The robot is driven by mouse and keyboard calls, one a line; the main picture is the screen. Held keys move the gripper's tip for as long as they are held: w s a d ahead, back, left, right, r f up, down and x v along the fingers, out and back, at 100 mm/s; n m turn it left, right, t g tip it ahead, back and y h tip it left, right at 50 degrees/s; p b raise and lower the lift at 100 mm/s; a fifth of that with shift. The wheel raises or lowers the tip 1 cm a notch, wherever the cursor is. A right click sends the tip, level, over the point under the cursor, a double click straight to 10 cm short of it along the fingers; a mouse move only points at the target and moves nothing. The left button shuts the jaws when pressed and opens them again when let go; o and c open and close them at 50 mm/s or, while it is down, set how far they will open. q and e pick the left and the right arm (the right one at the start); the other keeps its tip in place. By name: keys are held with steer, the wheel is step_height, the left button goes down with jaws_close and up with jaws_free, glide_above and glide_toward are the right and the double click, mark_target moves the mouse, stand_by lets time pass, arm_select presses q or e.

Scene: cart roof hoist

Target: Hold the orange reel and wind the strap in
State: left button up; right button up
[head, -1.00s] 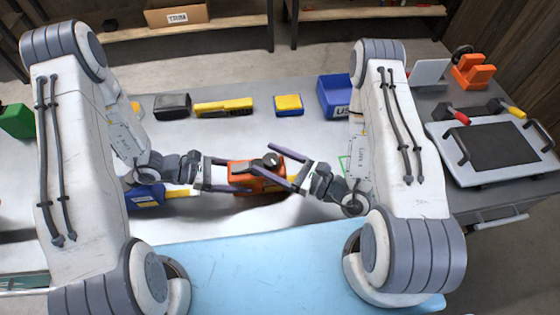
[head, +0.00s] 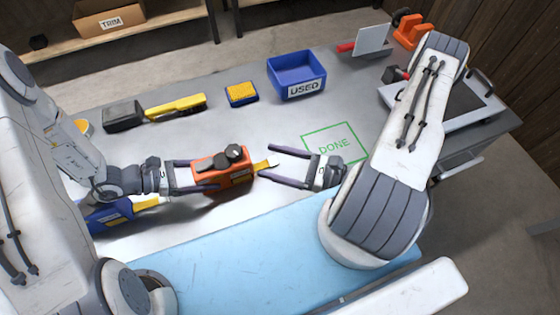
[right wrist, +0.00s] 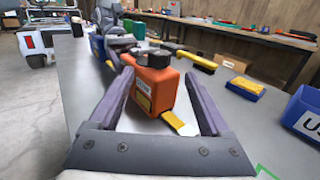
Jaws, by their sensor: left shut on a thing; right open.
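The orange reel (head: 222,172) has a black crank knob on top and stands on the grey bench. A short yellow strap end (head: 264,164) sticks out of its right side. My left gripper (head: 208,175) is shut on the reel from the left. My right gripper (head: 267,161) is open and empty to the right of the reel, its fingertips close to the strap end. In the right wrist view the reel (right wrist: 155,88) and the strap end (right wrist: 180,123) show between the open fingers, near the bench top.
A green DONE outline (head: 335,145) is marked on the bench behind my right gripper. A blue USED bin (head: 296,77), a yellow block (head: 241,93) and a yellow-handled brush (head: 175,106) stand farther back. A blue thing (head: 105,216) lies at left. A light blue mat (head: 250,260) covers the front.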

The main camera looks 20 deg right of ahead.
steer(key=shift+s+d, duration=0.4)
steer(key=shift+d, duration=0.1)
steer(key=n+g+y, duration=0.3)
steer(key=n+g, duration=0.7)
steer(key=g, duration=0.5)
glide_toward(233, 150)
steer(key=x, duration=1)
steer(key=shift+f, duration=0.4)
jaws_close()
